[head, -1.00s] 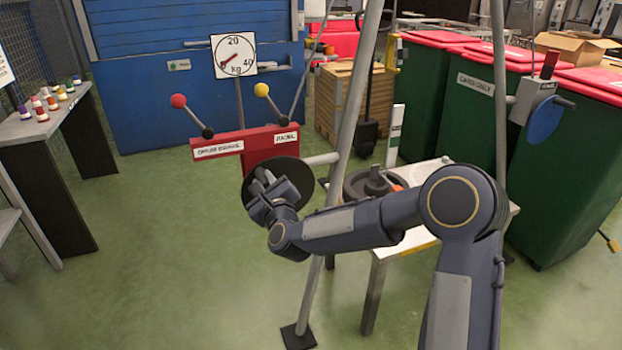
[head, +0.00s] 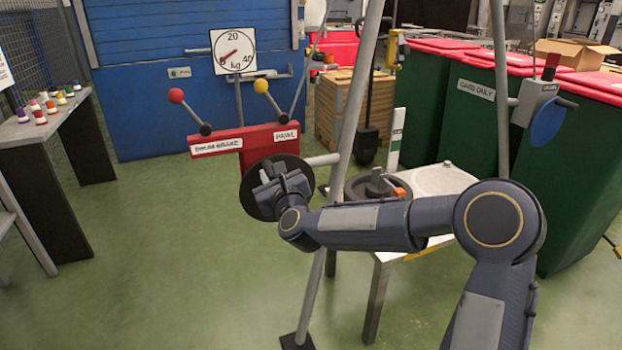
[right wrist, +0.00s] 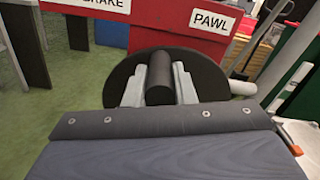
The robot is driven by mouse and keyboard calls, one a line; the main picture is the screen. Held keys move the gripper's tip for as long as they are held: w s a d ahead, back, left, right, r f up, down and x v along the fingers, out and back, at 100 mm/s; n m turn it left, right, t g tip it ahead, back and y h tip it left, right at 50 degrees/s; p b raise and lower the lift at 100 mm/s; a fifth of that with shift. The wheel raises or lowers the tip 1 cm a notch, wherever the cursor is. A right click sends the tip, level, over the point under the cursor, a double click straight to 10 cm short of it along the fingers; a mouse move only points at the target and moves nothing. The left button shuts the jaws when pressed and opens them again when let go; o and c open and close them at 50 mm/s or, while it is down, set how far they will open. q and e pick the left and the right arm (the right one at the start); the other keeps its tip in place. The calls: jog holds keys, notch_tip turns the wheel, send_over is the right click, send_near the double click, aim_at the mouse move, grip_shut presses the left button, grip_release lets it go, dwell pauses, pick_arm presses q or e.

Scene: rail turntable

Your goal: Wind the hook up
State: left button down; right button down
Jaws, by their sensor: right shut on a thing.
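The winch is a red frame (head: 217,141) on a grey tripod leg (head: 345,130), with a black crank disc (head: 259,205) on its near face. My right gripper (head: 283,187) is in front of the disc, shut on the crank's dark handle. In the right wrist view the handle (right wrist: 160,78) is an upright-looking dark cylinder between the two grey fingers (right wrist: 159,85), with the disc (right wrist: 206,65) behind. A red-knobbed lever (head: 176,96) and a yellow-knobbed lever (head: 261,86) rise from the frame. I cannot make out the hook for certain. My left gripper is out of view.
A dial marked in kg (head: 234,52) stands behind the winch. A white table (head: 440,180) with a dark round part (head: 376,185) is right of the leg. Green bins (head: 470,125) stand at the right, a shelf with coloured pieces (head: 30,133) at the left.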

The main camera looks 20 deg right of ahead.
jog(key=shift+d+r+m+b, duration=0.1)
jog(key=shift+d+m+b, duration=1.1)
jog(key=shift+b, duration=0.6)
jog(key=c, duration=1.6)
grip_release()
jog(key=shift+r, duration=0.15)
jog(key=shift+o, duration=1.1)
jog(key=shift+d, duration=0.1)
jog(key=o, duration=0.4)
jog(key=shift+a, duration=0.2)
jog(key=s+b, duration=0.4)
jog(key=s, duration=0.4)
